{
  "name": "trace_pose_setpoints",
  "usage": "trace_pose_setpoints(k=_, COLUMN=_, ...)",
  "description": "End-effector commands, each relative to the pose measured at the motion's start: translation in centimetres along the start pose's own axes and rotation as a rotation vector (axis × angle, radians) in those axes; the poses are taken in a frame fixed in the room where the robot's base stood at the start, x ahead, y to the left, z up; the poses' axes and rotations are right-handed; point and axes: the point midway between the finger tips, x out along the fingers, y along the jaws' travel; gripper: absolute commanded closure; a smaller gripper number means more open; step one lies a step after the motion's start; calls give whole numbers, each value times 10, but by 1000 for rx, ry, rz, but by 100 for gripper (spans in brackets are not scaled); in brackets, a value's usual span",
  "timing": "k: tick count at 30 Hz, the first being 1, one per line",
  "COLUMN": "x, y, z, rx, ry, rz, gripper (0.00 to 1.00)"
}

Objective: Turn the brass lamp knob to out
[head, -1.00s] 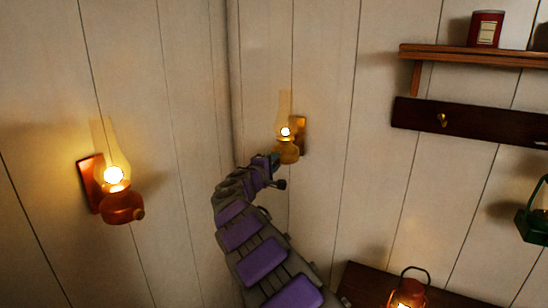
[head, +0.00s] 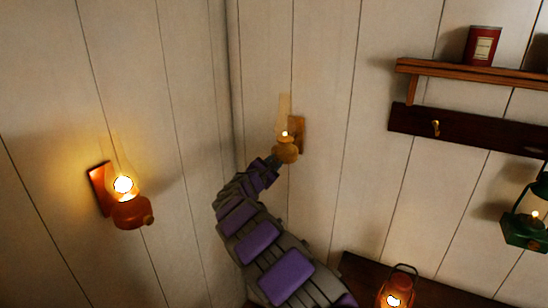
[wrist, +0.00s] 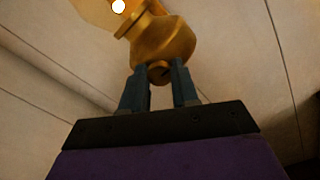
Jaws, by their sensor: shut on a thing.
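The brass lamp (head: 286,150) hangs on a wooden wall plate just right of the room's corner. A small flame burns in its glass chimney. In the wrist view its brass body (wrist: 163,40) fills the top middle, with the round knob (wrist: 160,73) low on its near side. My gripper (wrist: 160,80) is shut on the knob, one dark finger on each side. In the head view my gripper (head: 272,161) reaches the lamp from below left and the knob is hidden there. A dark mark shows on the knob's face.
A copper-red lamp (head: 131,212) burns brightly on the left wall. A shelf (head: 440,72) with a red tin (head: 482,46) and a dark hook board (head: 465,130) are at right. A green lantern (head: 525,230) hangs at far right; a red lantern (head: 397,288) stands below.

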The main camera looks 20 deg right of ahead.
Motion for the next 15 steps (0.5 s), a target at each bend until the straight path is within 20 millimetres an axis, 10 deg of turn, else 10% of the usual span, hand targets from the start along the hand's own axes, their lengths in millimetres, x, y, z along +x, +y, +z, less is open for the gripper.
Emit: trace_pose_setpoints(k=15, x=-1, y=0, z=-1, rx=-491, ry=7, rz=0, gripper=100)
